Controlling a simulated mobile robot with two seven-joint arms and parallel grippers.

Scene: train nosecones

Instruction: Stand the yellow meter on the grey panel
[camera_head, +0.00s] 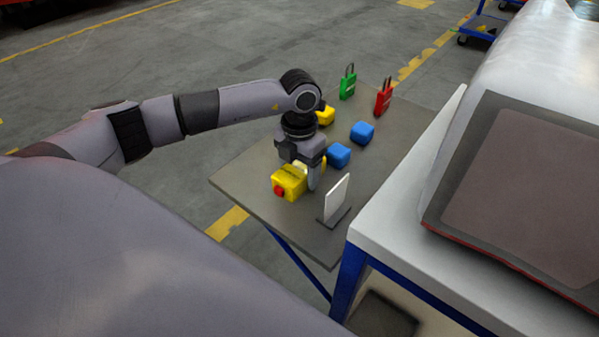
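My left gripper (309,172) points down over the small table. A yellow thing, which may be the yellow meter, shows beside its fingers (323,162); most of it is hidden, and I cannot tell whether the fingers grip it. A yellow box with a red button (289,181) sits just left of the fingers, nearer to me. Another yellow block (326,115) lies farther back, partly behind my arm. A grey panel (530,190) lies sloped on the large pale body at the right. My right gripper is out of view.
The table (240,180) also carries two blue blocks (362,132), a green padlock (348,85), a red padlock (383,98) and a white upright card on a dark base (337,196). A white-topped bench (400,225) with blue legs stands close at the right.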

